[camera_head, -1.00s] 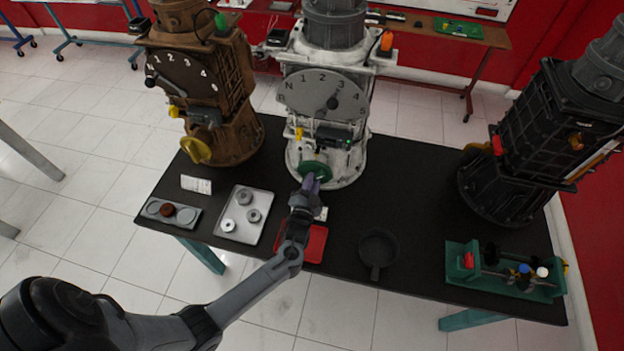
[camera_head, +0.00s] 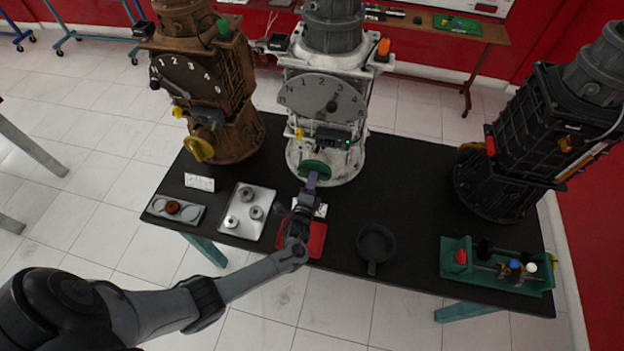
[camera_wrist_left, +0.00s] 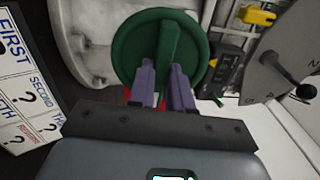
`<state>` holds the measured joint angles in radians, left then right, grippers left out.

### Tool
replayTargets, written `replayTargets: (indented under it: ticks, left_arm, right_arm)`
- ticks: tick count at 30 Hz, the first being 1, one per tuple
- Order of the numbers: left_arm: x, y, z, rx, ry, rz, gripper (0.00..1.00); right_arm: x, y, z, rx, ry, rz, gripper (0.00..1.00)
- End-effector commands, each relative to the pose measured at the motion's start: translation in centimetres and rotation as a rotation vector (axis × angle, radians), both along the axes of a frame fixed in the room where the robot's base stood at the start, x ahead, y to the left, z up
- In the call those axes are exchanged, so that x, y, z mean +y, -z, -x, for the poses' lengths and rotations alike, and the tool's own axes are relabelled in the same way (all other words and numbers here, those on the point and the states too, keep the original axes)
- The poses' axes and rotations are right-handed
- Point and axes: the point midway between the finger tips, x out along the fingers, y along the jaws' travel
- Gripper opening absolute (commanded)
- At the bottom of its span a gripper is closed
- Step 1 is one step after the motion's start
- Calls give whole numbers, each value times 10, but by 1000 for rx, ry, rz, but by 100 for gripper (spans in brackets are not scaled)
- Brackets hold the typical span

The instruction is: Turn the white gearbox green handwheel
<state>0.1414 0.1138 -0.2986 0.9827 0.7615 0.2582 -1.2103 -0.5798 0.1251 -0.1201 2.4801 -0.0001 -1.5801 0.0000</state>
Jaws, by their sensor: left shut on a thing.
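The white gearbox (camera_head: 348,165) stands upright at the back middle of the black table. Its green handwheel (camera_head: 314,169) sits low on the front, below the numbered dial (camera_head: 321,97). In the left wrist view the green handwheel (camera_wrist_left: 135,50) is a round disc with a raised bar across its middle. My left gripper (camera_head: 311,181) is at the handwheel. In the left wrist view its purple fingers (camera_wrist_left: 162,78) lie on either side of the bar, shut on it. The fingertips are partly hidden against the wheel. My right gripper is not in view.
A brown gearbox (camera_head: 232,135) stands left and a black gearbox (camera_head: 492,190) right. A metal tray (camera_head: 236,224), a red tray (camera_head: 316,243), a dark pan (camera_head: 375,243) and a green tool rack (camera_head: 450,254) are along the front. Bare table lies right of the white gearbox.

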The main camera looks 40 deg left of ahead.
Motion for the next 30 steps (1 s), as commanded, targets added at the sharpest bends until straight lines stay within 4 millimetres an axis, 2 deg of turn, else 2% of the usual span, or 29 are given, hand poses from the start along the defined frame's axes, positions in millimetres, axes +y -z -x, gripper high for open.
replayTargets:
  ticks: [10,26,27,30]
  left_arm:
    - [0,-1,0,61,0,-128,0]
    - [0,-1,0,71,-1,-150,0]
    - [0,-1,0,71,-1,-150,22]
    - [0,0,0,72,-1,-148,37]
  right_arm:
    - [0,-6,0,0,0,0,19]
    - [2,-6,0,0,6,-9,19]
    - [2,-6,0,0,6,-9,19]
    - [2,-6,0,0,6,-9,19]
